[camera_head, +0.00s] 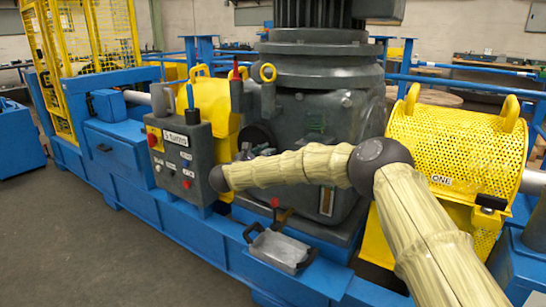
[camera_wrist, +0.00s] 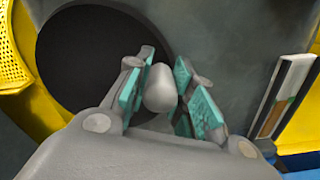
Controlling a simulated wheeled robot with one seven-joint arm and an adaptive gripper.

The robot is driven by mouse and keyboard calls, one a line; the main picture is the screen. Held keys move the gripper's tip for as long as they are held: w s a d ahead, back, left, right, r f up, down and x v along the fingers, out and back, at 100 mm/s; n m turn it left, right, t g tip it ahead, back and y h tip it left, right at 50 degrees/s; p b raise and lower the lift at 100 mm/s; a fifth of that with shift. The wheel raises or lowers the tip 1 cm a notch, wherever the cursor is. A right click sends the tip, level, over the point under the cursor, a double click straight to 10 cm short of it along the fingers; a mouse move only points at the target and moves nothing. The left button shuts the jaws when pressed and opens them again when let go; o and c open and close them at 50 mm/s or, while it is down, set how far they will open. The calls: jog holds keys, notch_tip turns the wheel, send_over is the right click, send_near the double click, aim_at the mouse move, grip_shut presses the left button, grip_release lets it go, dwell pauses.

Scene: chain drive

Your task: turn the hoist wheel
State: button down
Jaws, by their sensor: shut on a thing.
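The hoist wheel looks like a dark round disc (camera_wrist: 85,60) in the wrist view, on the face of the grey machine housing. In the head view, part of the dark wheel (camera_head: 258,138) shows behind my arm. A rounded grey knob (camera_wrist: 160,90) stands out in front of the disc's right side. My gripper (camera_wrist: 164,72) is shut on this knob, with teal pads on both sides of it. In the head view my gripper (camera_head: 243,152) is small and partly hidden by my arm. The knob's base is hidden by the fingers.
A grey control box (camera_head: 181,152) with buttons stands left of the wheel. A yellow perforated guard (camera_head: 455,145) is at the right. A small grey tray (camera_head: 280,250) with black handles sits below my arm on the blue frame (camera_head: 225,248). Grey floor lies open at front left.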

jog(key=shift+a, duration=0.1)
jog(key=c, duration=1.2)
grip_release()
jog(key=v, duration=1.1)
jog(key=shift+s+a, duration=0.15)
jog(key=shift+s, duration=0.25)
jog(key=shift+f, duration=0.1)
